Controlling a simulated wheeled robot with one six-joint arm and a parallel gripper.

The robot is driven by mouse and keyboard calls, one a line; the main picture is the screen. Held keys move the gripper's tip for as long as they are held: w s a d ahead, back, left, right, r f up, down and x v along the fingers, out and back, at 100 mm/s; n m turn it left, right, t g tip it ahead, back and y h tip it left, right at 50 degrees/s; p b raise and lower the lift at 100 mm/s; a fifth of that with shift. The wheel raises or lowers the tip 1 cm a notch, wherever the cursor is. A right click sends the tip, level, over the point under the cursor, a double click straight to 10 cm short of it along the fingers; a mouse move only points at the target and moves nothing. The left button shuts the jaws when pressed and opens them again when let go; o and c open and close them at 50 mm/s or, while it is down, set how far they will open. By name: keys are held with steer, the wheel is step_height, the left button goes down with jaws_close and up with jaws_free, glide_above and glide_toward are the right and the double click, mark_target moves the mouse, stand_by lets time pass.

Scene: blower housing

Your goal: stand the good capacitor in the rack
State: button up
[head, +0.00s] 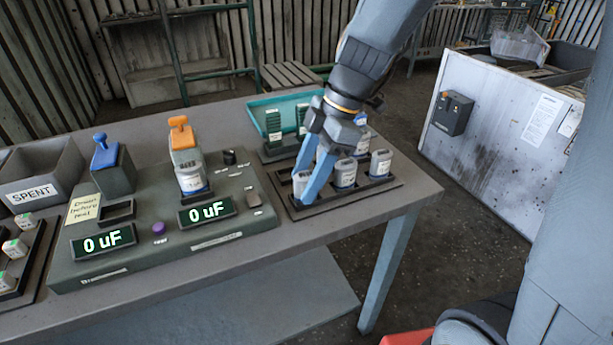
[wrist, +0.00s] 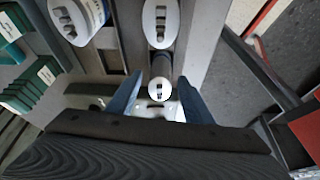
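The rack (head: 372,192) is a dark tray at the table's right end, holding several pale capacitors upright, such as the front middle one (head: 345,174) and the front right one (head: 381,163). My gripper (head: 303,188) reaches down at the rack's left front, its blue fingers on either side of a capacitor (head: 300,180). In the wrist view that capacitor's round top (wrist: 160,88) shows between my fingers; whether they touch it cannot be told. Which capacitor is good is not shown.
Two displays (head: 103,241) (head: 207,212) on the tester read 0 uF. A blue-handled unit (head: 110,165) stands left, beside a "SPENT" bin (head: 35,192). Neighbouring capacitors crowd my gripper.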

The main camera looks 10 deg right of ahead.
steer(key=v, duration=0.7)
steer(key=shift+d+r+b, duration=0.2)
steer(key=shift+r+b, duration=0.15)
steer(key=shift+s, duration=0.1)
